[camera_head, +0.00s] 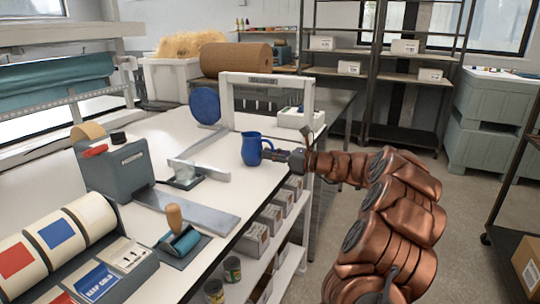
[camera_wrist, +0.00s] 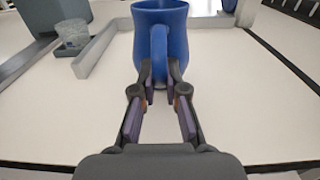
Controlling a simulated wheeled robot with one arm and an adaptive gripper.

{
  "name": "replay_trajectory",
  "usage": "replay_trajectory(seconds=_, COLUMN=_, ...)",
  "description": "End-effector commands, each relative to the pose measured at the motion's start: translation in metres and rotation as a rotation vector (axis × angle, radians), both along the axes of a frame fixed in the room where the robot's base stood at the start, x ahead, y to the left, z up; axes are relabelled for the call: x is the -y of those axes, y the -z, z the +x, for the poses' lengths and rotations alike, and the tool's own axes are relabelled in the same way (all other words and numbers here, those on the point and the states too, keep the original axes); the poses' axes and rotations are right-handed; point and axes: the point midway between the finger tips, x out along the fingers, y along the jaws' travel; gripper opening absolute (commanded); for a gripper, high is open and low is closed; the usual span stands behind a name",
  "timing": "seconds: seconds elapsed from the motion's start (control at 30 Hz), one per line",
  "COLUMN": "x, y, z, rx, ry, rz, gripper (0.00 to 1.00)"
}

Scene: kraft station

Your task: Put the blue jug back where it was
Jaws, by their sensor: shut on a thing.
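The blue jug (camera_head: 251,149) is upright at the white worktable's right edge in the head view, its handle toward my arm. My gripper (camera_head: 283,156) reaches it from the right. In the wrist view the jug (camera_wrist: 174,40) is at top centre, its handle facing me. My gripper (camera_wrist: 160,88) is shut on the handle, with one finger on each side of it. I cannot tell whether the jug's base touches the table.
The white worktable (camera_head: 262,186) has some bare top around the jug. A metal L-shaped guide (camera_head: 205,170) with a glass (camera_head: 184,172) beside it lies to the left. A white frame (camera_head: 228,104) and a white bin (camera_head: 294,118) stand behind. Shelves (camera_head: 392,77) line the back.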

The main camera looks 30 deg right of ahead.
Motion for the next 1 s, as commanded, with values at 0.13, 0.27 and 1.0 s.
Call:
replay_trajectory(seconds=0.13, x=0.0, y=-0.001, z=0.0, rx=0.001, ry=0.0, rz=0.001, gripper=0.0)
replay_trajectory(seconds=0.27, x=-0.001, y=0.002, z=0.0, rx=0.0, ry=-0.001, rz=0.0, gripper=0.15)
replay_trajectory(seconds=1.0, x=0.01, y=-0.002, z=-0.016, rx=0.001, ry=0.001, rz=0.001, gripper=0.37)
